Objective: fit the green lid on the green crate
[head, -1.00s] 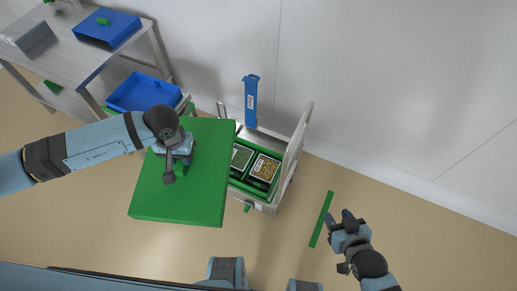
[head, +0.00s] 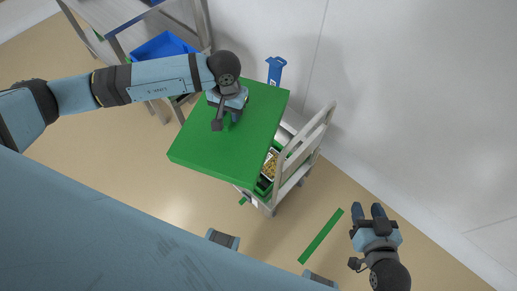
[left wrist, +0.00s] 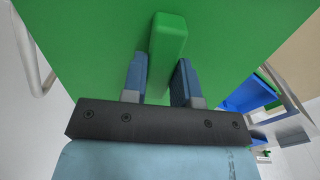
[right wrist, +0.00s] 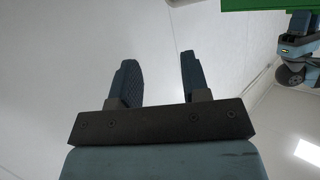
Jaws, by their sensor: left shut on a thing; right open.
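The green lid (head: 212,151) is a large flat green panel with a bar handle, held up in the air above the cart. My left gripper (head: 236,116) is shut on the handle (left wrist: 167,50), which sits between its two fingers in the left wrist view. The green crate (head: 263,186) stands on the cart, mostly hidden under the lid. Only its right part shows, with a packed tray (head: 270,164) in it. My right gripper (head: 369,213) is open and empty, off to the right of the cart. A lid edge (right wrist: 265,4) shows at the top of the right wrist view.
The grey cart (head: 302,158) has a raised push rail on its right side. A blue post-like thing (head: 275,70) stands behind it near the white wall. A shelf table with a blue bin (head: 163,46) is at the upper left. A green strip (head: 321,236) lies on the open floor.

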